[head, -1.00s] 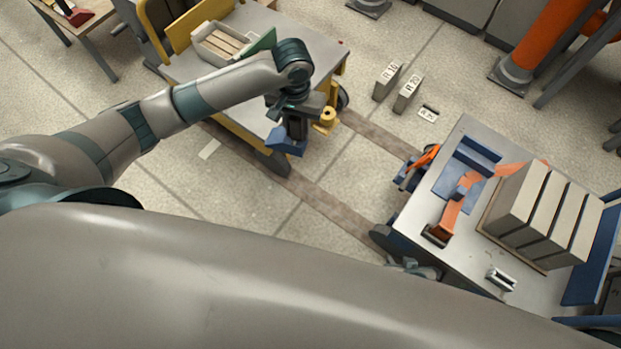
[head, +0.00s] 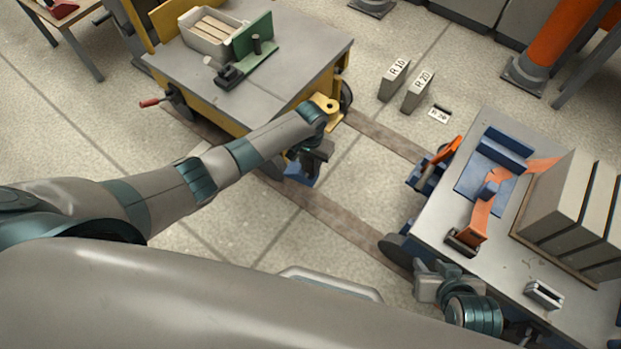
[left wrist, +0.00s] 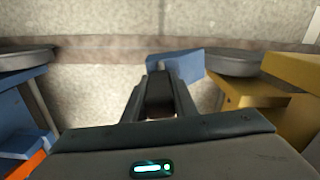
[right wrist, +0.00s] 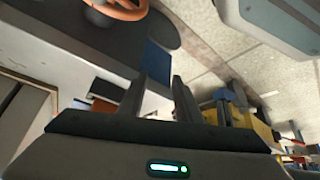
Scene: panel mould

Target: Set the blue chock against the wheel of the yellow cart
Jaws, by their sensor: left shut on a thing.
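The blue chock (head: 301,174) is held in my left gripper (head: 303,166), low over the floor beside the near corner of the yellow cart (head: 300,60). The chock also shows past the fingers in the left wrist view (left wrist: 178,64).
The blue cart (head: 420,225) stands at the right, with an orange clamp and grey panels on it. Signs R 10 (head: 394,80) and R 20 (head: 417,93) stand on the floor between the carts. A brown strip (head: 340,215) crosses otherwise open floor.

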